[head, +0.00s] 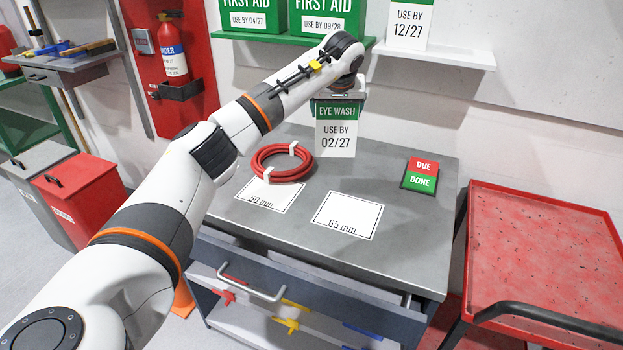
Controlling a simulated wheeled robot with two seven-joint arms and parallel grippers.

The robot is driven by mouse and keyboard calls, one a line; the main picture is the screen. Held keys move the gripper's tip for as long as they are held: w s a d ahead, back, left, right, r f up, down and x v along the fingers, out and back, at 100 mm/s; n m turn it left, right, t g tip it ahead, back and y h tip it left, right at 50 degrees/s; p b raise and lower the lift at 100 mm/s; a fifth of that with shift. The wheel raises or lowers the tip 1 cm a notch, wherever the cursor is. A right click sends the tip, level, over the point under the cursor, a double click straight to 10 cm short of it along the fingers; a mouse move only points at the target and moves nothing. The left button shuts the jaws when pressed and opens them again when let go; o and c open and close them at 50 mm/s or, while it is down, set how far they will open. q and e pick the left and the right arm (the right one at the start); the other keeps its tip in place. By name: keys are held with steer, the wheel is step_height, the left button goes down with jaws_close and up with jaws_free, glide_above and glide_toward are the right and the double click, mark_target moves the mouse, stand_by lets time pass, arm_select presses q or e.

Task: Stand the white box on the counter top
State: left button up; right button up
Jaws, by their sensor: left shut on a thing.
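A white box (336,140) with a green "EYE WASH" band and "USE BY 02/27" is upright at the back of the grey counter top (395,225). My left gripper (338,98) is shut on its top from above; the wrist partly hides the fingers. I cannot tell whether the bottom of the box touches the counter or is just above it. Another white box (410,22), marked "USE BY 12/27", stands on the white wall shelf (450,57). My right gripper is not in view.
A coiled red hose (283,175) lies left of the box. Two white cards (347,212) marked 50 mm and 65 mm and a DUE/DONE plate (420,174) lie on the counter. First-aid boxes (326,22) stand on the green shelf. A red cart (545,250) is at right.

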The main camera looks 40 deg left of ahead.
mark_target(334, 145)
arm_select(q)
step_height(334, 145, down, 6)
steer(key=shift+w+r, duration=0.1)
steer(key=shift+r, duration=0.1)
steer(key=shift+f, duration=0.55)
step_height(334, 145, down, 3)
steer(key=shift+f, duration=0.15)
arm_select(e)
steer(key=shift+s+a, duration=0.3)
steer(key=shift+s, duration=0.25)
arm_select(q)
steer(key=o, duration=1.1)
steer(key=shift+f, duration=0.15)
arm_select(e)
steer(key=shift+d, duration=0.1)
